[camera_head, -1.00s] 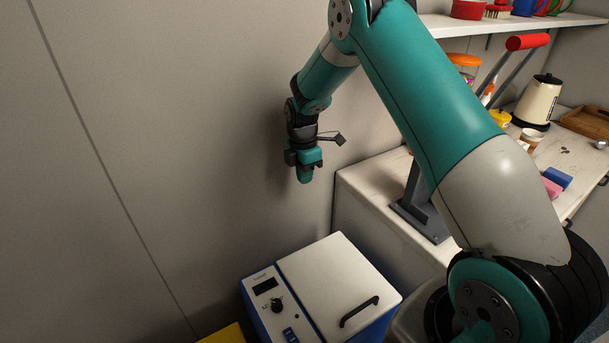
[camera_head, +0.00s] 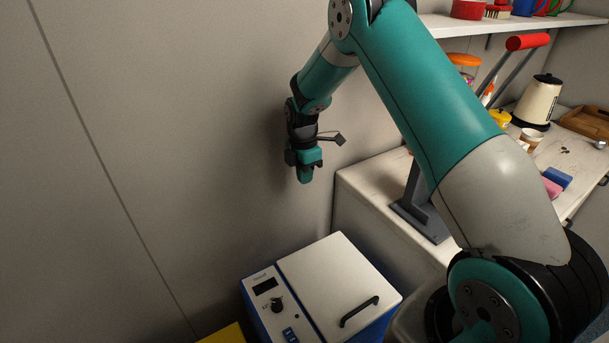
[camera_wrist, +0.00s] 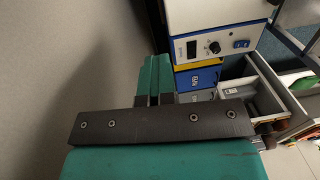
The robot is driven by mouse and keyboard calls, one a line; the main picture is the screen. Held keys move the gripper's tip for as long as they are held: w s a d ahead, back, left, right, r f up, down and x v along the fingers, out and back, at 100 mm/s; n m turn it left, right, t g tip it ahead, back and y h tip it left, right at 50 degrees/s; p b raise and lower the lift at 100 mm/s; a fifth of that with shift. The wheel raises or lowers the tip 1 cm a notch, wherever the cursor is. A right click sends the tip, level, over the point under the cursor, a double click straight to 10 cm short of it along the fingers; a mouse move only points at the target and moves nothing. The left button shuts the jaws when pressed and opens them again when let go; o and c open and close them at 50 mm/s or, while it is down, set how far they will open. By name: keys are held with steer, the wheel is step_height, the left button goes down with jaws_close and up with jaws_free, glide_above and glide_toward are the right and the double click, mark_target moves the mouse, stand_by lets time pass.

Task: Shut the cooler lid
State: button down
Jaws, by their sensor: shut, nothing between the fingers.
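The cooler (camera_head: 265,310) is a blue and white box with a knob and a small dark display on its panel. Its white lid (camera_head: 335,280), with a black handle (camera_head: 360,311), lies flat and looks shut in the head view. My gripper (camera_head: 305,177) is shut and empty. It hangs above and behind the cooler, close to the grey wall, and touches nothing that I can see. In the wrist view my gripper's fingers (camera_wrist: 153,80) are together, and the cooler's front panel (camera_wrist: 215,45) shows beyond them at the top.
A white counter (camera_head: 375,195) stands right of the cooler. A red-handled lever press (camera_head: 527,42), a cream kettle (camera_head: 540,100) and sponges (camera_head: 557,178) are farther right. A yellow box (camera_head: 225,335) lies by the cooler's front. In the wrist view an open drawer (camera_wrist: 270,90) shows.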

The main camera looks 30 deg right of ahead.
steer(key=c, duration=1.2)
jaws_free()
steer(key=shift+o, duration=0.2)
steer(key=shift+r, duration=0.1)
step_height(320, 180, up, 17)
steer(key=w+b, duration=0.1)
steer(key=b, duration=0.2)
steer(key=shift+w, duration=0.2)
steer(key=shift+r, duration=0.1)
